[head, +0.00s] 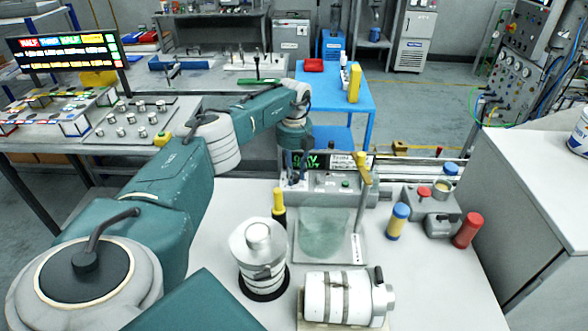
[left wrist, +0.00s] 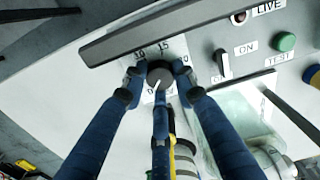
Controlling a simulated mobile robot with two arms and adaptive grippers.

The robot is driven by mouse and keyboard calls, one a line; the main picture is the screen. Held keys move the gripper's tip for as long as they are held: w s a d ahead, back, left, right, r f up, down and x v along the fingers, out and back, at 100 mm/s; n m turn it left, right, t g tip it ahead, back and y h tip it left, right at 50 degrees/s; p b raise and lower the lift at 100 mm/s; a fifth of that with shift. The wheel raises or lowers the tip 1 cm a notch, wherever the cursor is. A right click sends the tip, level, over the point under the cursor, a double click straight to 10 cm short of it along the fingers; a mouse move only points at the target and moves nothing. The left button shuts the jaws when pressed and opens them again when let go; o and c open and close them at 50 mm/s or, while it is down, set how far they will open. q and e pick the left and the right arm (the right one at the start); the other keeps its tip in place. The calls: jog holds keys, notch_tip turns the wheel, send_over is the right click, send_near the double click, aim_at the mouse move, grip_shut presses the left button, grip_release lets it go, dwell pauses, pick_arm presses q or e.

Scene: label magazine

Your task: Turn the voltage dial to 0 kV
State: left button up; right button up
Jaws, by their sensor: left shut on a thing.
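The voltage dial (left wrist: 160,73) is a small dark round knob on the grey panel of the test set (head: 330,186). My left gripper (left wrist: 160,82) is shut on the dial, with its blue fingers around it. A white pointer line on the knob points down and slightly left in the left wrist view, near a mark that looks like 0. In the head view my left gripper (head: 294,158) hides the dial. The display (head: 309,161) shows green text ending in KV. My right gripper is not in view.
A toggle switch (left wrist: 221,63) marked ON, a green TEST button (left wrist: 285,41) and a LIVE lamp (left wrist: 239,17) sit right of the dial. A yellow-tipped rod (head: 361,190), a clear greenish sheet (head: 324,233) and white ribbed insulators (head: 337,300) stand in front of the test set.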

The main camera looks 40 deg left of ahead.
pick_arm(q)
jog(key=shift+s+d+f, duration=0.1)
jog(key=shift+s+f, duration=0.05)
dwell(0.4)
jog(key=o, duration=1.1)
jog(key=shift+r, duration=0.3)
jog(key=shift+r, duration=0.3)
notch_tip(320, 180, up, 11)
jog(key=shift+r, duration=0.1)
